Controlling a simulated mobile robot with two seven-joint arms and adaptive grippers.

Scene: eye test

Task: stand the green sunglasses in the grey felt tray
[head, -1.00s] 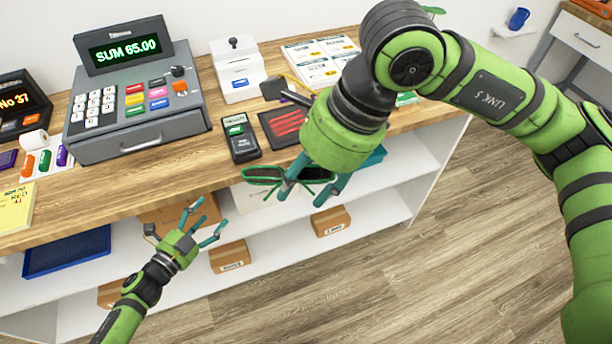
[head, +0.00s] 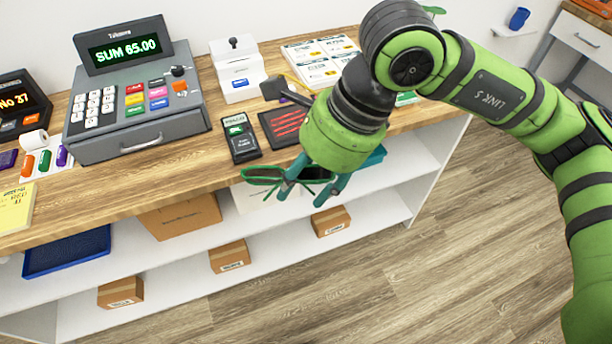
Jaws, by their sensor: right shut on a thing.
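The green sunglasses (head: 262,174) have dark lenses and hang just off the counter's front edge. My right gripper (head: 311,187), with teal fingers, is shut on them and partly covers their middle and right side. My left gripper is out of view. I cannot make out a grey felt tray; my right arm covers part of the counter. A dark, flat tray-like thing with red strips (head: 284,126) lies behind the sunglasses, partly hidden by my right arm.
A cash register (head: 135,103), a card terminal (head: 241,137) and a white box (head: 238,72) stand on the wooden counter (head: 170,182). Cartons (head: 230,256) and a blue tray (head: 66,252) are on the white shelves below. The floor at the right is clear.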

